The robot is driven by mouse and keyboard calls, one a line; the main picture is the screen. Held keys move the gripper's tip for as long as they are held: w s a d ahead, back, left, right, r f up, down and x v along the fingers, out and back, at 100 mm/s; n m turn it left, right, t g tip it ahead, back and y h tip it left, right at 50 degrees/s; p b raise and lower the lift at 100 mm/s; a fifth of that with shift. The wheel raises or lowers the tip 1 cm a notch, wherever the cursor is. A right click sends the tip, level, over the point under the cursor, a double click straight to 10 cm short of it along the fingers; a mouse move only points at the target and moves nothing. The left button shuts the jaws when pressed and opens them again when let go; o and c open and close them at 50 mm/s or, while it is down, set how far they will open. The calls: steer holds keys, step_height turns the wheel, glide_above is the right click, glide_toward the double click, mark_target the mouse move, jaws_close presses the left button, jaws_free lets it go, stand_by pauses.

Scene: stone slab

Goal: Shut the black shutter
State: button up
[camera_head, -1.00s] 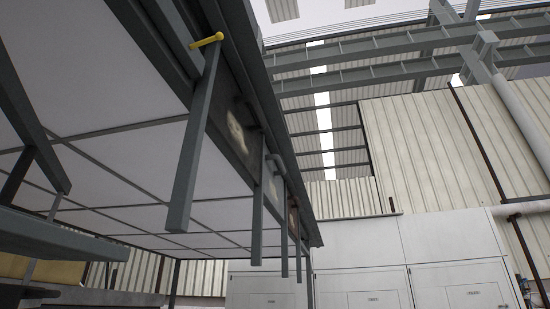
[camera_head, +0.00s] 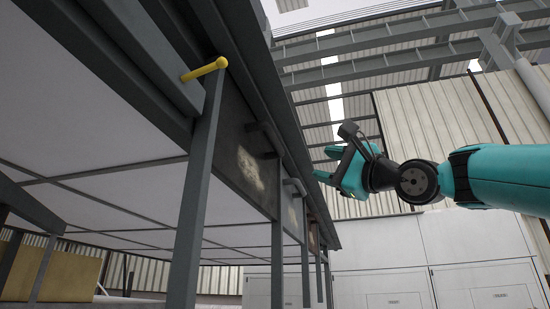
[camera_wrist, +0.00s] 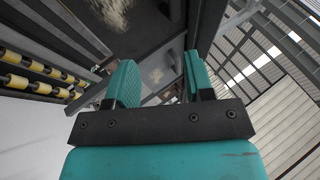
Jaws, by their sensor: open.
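A dark, near-black panel (camera_head: 243,150) with a pale worn patch hangs under the frame's long side beam in the head view; I take it for the black shutter. A dark bar handle (camera_head: 266,136) stands out from it. Whether it is open or shut I cannot tell. My gripper (camera_head: 328,164) is to its right, apart from it, with its teal fingers pointing left. In the wrist view my gripper (camera_wrist: 160,82) is open with nothing held between the fingers. A dark panel with a pale patch (camera_wrist: 110,12) shows at the top there.
A yellow-capped bar (camera_head: 205,70) sticks out at a grey post (camera_head: 196,190). Further panels, a grey one (camera_head: 291,214) and a reddish one (camera_head: 312,237), lie along the beam. Yellow-and-black rollers (camera_wrist: 45,75) show left in the wrist view. White cabinets (camera_head: 380,260) stand behind.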

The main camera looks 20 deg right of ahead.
mark_target(279, 144)
steer(key=r+p+x, duration=0.1)
steer(key=p+x, duration=0.2)
steer(key=x, duration=0.2)
steer(key=s+p+x, duration=0.1)
steer(key=p+x, duration=0.3)
steer(key=x, duration=0.1)
steer(key=r+p+x, duration=0.1)
steer(key=p+x, duration=0.3)
steer(key=x, duration=0.2)
steer(key=shift+s+r, duration=0.15)
steer(key=shift+r, duration=0.2)
steer(key=shift+w+a+r+p, duration=0.1)
steer(key=shift+w+a+p, duration=0.1)
steer(key=shift+w, duration=0.1)
steer(key=shift+w+a+r+p, duration=0.1)
steer(key=shift+w+p, duration=0.05)
steer(key=shift+w, duration=0.15)
steer(key=shift+d, duration=0.1)
jaws_close()
steer(key=shift+f, duration=0.2)
